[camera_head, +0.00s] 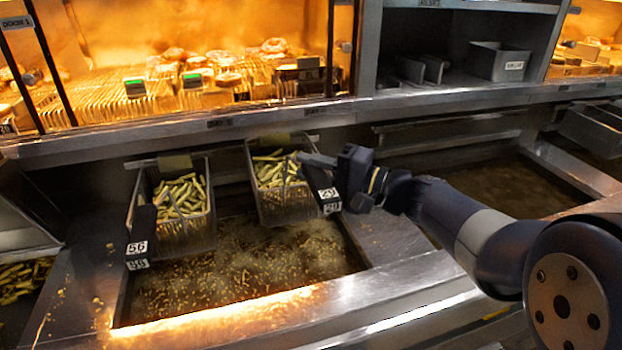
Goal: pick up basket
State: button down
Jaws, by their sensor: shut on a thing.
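Two wire fry baskets filled with fries hang over the bubbling oil of the fryer vat. The right basket (270,205) has a dark handle (318,182) with number tags at its right front. The left basket (180,222) has a dark handle with tags marked 56. My gripper (322,163) reaches in from the right at the right basket's handle and is shut on it. The fingertips are small in view, and the exact grip is partly hidden.
The fryer vat (230,275) holds bubbling oil below the baskets. A second vat (490,178) of dark oil lies to the right. A steel shelf edge (250,122) runs behind the baskets, under a lit food warmer. Loose fries (25,275) lie at far left.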

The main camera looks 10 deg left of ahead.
jog(key=s+d+b, duration=0.1)
jog(key=d, duration=0.8)
jog(key=s+d+b, duration=0.2)
jog(key=d, duration=0.6)
jog(key=shift+s+d, duration=0.25)
jog(key=shift+d, duration=0.1)
